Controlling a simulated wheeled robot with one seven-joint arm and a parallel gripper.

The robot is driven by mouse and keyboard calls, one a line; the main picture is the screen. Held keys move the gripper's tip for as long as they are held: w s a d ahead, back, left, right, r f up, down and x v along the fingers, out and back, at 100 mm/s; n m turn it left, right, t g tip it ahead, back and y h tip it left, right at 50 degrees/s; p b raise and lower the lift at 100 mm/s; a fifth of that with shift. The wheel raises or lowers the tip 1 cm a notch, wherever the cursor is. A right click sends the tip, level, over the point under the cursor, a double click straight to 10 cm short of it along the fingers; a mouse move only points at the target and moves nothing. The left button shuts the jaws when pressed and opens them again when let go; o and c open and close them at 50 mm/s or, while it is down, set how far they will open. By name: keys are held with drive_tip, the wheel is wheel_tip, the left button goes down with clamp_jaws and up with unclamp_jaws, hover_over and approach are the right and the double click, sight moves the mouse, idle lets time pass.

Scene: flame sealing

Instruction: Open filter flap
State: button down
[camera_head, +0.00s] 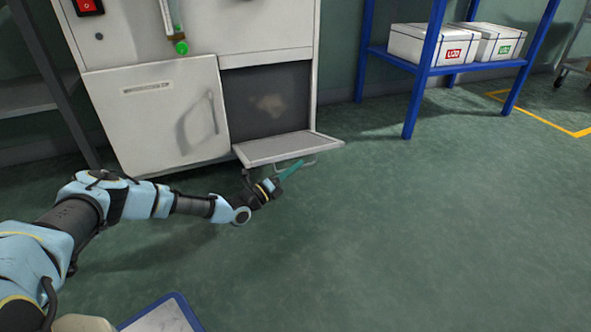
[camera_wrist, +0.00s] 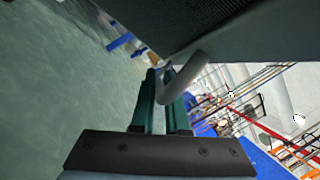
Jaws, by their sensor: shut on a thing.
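The filter flap (camera_head: 288,148) on the white cabinet is swung down and sticks out from the lower edge of a dark opening (camera_head: 266,98), about level. Its thin handle (camera_head: 312,163) is at the flap's outer edge. My gripper (camera_head: 297,166) is at that edge, its teal fingers shut on the handle. In the wrist view the pale bar of the handle (camera_wrist: 186,78) runs between the fingers of my gripper (camera_wrist: 163,78). The dark meshed face of the flap (camera_wrist: 235,30) fills the upper right there. Part of the handle is hidden by the fingers.
A closed cabinet door (camera_head: 157,115) is left of the opening. A blue rack (camera_head: 425,70) with white boxes (camera_head: 432,43) stands at the back right. A blue-edged surface (camera_head: 160,316) is at the bottom left. The green floor (camera_head: 430,230) to the right is clear.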

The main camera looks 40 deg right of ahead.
drive_tip(key=shift+w+d+r+n+p, duration=0.1)
drive_tip(key=shift+r+n+p, duration=0.15)
drive_tip(key=shift+r, duration=0.2)
drive_tip(key=shift+w+a+r+n+p, duration=0.1)
drive_tip(key=shift+w+r+n+p, duration=0.1)
drive_tip(key=shift+r, duration=0.3)
drive_tip(key=shift+w+d+r+n+p, duration=0.1)
drive_tip(key=shift+r+n+p, duration=0.15)
drive_tip(key=shift+r, duration=0.2)
drive_tip(key=shift+f, duration=0.1)
drive_tip(key=c, duration=0.9)
unclamp_jaws()
drive_tip(key=shift+s, duration=0.1)
drive_tip(key=p+v, duration=0.3)
drive_tip(key=v, duration=0.7)
drive_tip(key=shift+a, duration=0.45)
